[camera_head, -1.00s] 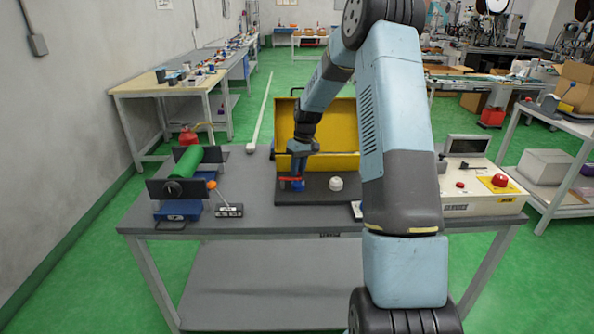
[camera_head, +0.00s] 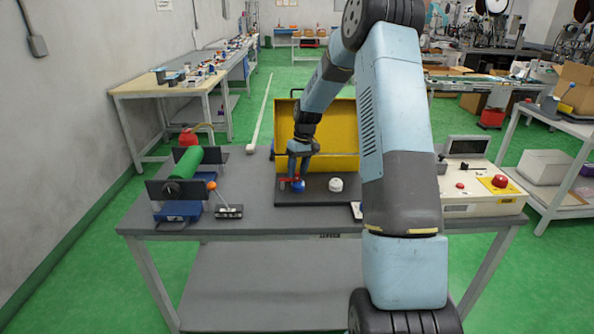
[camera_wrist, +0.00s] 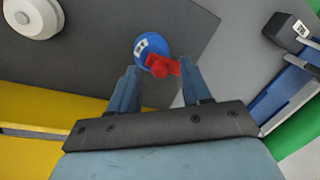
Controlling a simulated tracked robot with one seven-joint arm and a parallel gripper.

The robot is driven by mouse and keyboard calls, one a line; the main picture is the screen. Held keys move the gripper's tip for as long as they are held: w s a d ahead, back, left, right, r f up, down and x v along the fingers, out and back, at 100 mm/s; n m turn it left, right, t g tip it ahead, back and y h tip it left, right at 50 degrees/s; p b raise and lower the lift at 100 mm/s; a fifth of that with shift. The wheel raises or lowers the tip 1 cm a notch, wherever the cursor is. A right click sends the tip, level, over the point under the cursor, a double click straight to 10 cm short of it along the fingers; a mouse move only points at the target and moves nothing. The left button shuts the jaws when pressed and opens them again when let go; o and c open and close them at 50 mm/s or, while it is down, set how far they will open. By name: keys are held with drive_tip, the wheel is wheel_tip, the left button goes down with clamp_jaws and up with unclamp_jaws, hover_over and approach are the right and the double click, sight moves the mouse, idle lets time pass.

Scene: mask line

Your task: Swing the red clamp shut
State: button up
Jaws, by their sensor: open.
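The red clamp (camera_wrist: 160,67) lies across the edge of a round blue piece (camera_wrist: 149,46) on a dark plate. In the wrist view, my gripper (camera_wrist: 161,68) is open, with one finger on each side of the red clamp. The right finger is close to the clamp's end; I cannot tell whether it touches. In the head view, my gripper (camera_head: 298,175) points down over the clamp (camera_head: 288,181) and the blue piece (camera_head: 298,187), partly hiding them.
A white round piece (camera_head: 336,184) sits on the dark plate (camera_head: 345,198). A yellow panel (camera_head: 340,125) stands behind. A green roller fixture (camera_head: 186,162) and small lever box (camera_head: 229,212) are left. A control box (camera_head: 480,202) with a red button is right.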

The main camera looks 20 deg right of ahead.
wheel_tip(320, 180, up, 13)
drive_tip(key=d, duration=0.2)
drive_tip(key=shift+w+d+r, duration=0.2)
drive_tip(key=shift+w+d, duration=0.05)
drive_tip(key=shift+w, duration=0.2)
drive_tip(key=s+a+r+t+h, duration=0.1)
drive_tip(key=s+a+r, duration=0.2)
drive_tip(key=s+r, duration=0.25)
drive_tip(key=s+a+r+m+t, duration=0.1)
drive_tip(key=s+a+r, duration=0.1)
drive_tip(key=s+r, duration=0.35)
drive_tip(key=s+a+r+t+h, duration=0.1)
drive_tip(key=s+a+r, duration=0.25)
drive_tip(key=s, duration=0.45)
drive_tip(key=s+a+m+t, duration=0.1)
drive_tip(key=s+m+t, duration=0.1)
drive_tip(key=s, duration=2.1)
drive_tip(key=shift+a+f+t, duration=0.25)
drive_tip(key=shift+f+t, duration=0.1)
drive_tip(key=shift+t, duration=0.25)
